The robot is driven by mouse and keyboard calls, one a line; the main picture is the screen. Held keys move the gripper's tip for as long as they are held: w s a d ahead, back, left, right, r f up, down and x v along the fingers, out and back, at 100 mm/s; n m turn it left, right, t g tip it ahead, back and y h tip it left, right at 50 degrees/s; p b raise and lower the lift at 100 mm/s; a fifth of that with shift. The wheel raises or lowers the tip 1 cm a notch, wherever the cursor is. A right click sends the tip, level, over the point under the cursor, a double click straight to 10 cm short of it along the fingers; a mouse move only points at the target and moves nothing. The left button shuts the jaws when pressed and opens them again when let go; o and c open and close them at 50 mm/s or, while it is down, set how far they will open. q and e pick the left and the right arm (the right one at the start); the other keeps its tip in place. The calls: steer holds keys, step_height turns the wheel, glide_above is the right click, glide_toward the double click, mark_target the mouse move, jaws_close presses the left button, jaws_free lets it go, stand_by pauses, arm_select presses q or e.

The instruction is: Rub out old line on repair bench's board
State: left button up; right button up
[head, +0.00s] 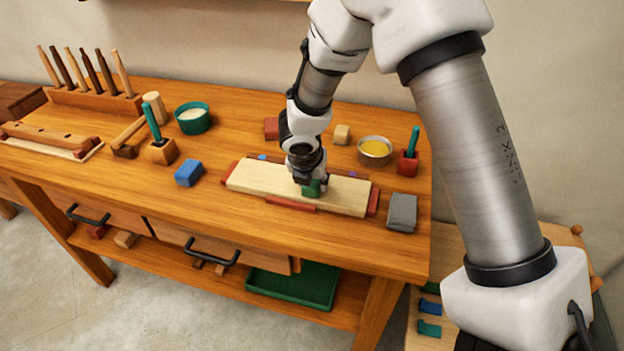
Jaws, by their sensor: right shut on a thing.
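The pale wooden board (260,182) lies flat on the repair bench (120,185), between reddish blocks at its ends and front edge. My right gripper (310,182) points down over the middle of the board. It is shut on a small green block (312,189), which is at the board's surface; I cannot tell whether it touches. The gripper hides part of the board behind it. I cannot make out a line on the visible wood. My left gripper is not in view.
A blue block (189,172) lies left of the board and a grey block (402,212) right of it. Behind are a tin of yellow stuff (375,151) and a red holder (408,161) with a green handle. A green bowl (193,118) stands back left.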

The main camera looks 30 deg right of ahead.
steer(key=shift+w+d+r+p, duration=0.2)
steer(key=shift+w+d+p, duration=0.1)
steer(key=shift+p, duration=0.15)
steer(key=shift+w+d+p, duration=0.4)
steer(key=shift+w+d, duration=0.05)
steer(key=shift+d, duration=0.1)
steer(key=shift+w+d+f, duration=0.1)
steer(key=shift+w+d, duration=0.1)
steer(key=shift+d, duration=0.1)
steer(key=shift+s+a+f+b, duration=0.15)
steer(key=shift+s+a+b, duration=0.3)
steer(key=shift+a, duration=0.2)
steer(key=shift+s+a, duration=0.45)
steer(key=shift+a, duration=0.05)
steer(key=shift+s, duration=0.1)
